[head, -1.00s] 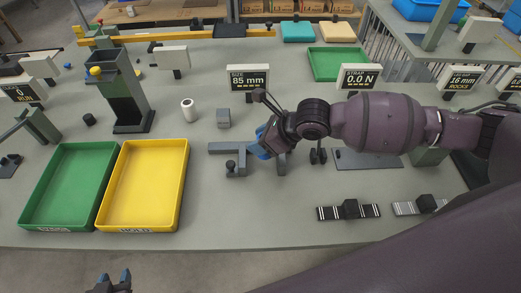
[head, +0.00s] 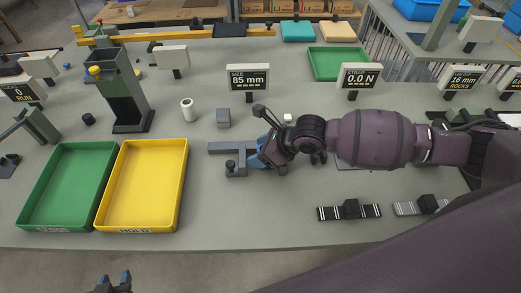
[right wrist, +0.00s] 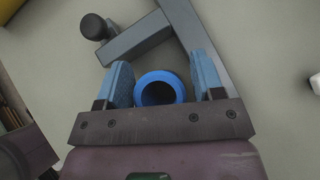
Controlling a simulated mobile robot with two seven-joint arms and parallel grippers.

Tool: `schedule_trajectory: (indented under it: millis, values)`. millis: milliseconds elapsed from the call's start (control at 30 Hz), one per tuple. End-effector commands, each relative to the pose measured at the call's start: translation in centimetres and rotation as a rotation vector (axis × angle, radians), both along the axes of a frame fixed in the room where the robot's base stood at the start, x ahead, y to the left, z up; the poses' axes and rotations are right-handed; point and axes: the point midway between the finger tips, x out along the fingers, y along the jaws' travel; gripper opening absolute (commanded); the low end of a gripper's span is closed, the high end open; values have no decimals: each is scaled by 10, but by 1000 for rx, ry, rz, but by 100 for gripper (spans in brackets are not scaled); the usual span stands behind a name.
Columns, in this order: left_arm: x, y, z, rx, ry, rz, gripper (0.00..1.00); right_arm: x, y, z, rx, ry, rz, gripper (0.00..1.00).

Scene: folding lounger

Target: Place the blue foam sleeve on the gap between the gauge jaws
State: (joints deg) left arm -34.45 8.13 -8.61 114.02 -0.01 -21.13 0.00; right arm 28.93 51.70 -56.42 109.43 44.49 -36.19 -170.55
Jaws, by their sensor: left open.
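The blue foam sleeve (right wrist: 160,88) shows as a ring with a dark hole in the right wrist view, between the fingers of my right gripper (right wrist: 162,82). It looks close to the left finger, with a narrow gap at the right finger; I cannot tell whether both press on it. In the head view my right gripper (head: 264,152) is low over the grey gauge (head: 228,149) and hides its middle and right side. The gauge's grey bars (right wrist: 138,38) lie just beyond the sleeve in the wrist view. My left gripper (head: 116,282) is open and empty at the bottom edge.
A green tray (head: 68,186) and a yellow tray (head: 152,185) stand left of the gauge. Dark striped strips (head: 349,211) lie front right. The table front is mostly clear.

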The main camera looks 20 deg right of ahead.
Motion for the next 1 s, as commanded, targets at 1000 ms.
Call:
schedule_trajectory:
  millis: [1000]
  values:
    - [1, 0, 7, 0, -5, 0, 43, -37, -48, 63, -3, -2, 1, 70]
